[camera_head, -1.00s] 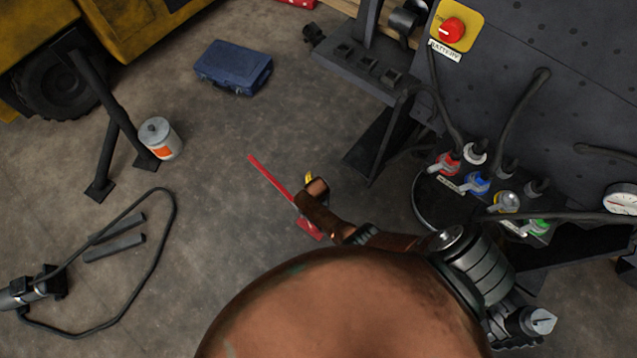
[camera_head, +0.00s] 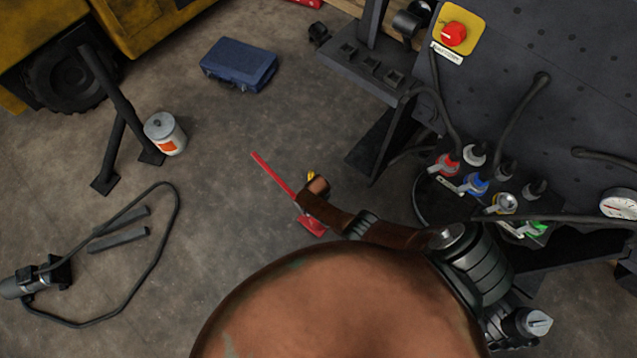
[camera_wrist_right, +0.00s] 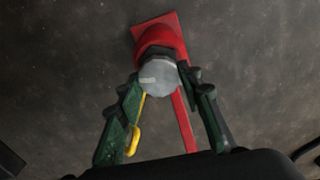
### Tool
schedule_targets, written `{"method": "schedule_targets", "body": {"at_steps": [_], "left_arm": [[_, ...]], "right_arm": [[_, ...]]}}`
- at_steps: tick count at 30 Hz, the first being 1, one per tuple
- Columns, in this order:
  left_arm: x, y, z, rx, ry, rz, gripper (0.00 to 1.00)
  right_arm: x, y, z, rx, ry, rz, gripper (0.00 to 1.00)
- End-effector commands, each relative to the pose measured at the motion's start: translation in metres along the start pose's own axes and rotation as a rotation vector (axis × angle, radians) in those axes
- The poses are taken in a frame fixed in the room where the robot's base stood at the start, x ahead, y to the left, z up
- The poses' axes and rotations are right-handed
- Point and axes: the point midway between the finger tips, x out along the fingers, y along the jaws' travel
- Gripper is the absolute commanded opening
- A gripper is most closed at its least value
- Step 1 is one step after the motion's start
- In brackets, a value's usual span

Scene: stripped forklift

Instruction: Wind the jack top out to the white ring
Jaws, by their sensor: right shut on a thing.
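The red jack stands on the floor below my right arm, with its red foot (camera_head: 312,225) and long red handle (camera_head: 272,175) showing in the head view. In the right wrist view its red body (camera_wrist_right: 158,38) lies beyond a round grey jack top (camera_wrist_right: 158,80) with a small pale mark. My right gripper (camera_wrist_right: 160,76) is shut on the jack top, one dark green finger on each side. A yellow hook-like piece (camera_wrist_right: 133,142) hangs by the left finger. I cannot make out the white ring. My left gripper is not in view.
A dark forklift panel (camera_head: 550,100) with coloured connectors and cables stands at the right. A blue case (camera_head: 238,65), a white can (camera_head: 165,135), a black stand (camera_head: 118,125) and a cable loop (camera_head: 172,225) are on the left floor. The floor around the jack handle is clear.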

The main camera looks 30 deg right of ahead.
Motion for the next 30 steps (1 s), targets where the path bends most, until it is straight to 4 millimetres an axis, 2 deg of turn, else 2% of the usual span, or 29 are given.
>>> {"method": "schedule_targets", "body": {"at_steps": [12, 30], "left_arm": [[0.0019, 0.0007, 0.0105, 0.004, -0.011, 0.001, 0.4], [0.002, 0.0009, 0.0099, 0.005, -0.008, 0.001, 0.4]], "right_arm": [[0.0031, 0.0, 0.0057, -0.392, -0.008, -0.001, 0.1], [0.0037, -0.0004, 0.0076, -0.962, -0.009, -0.003, 0.1]]}}
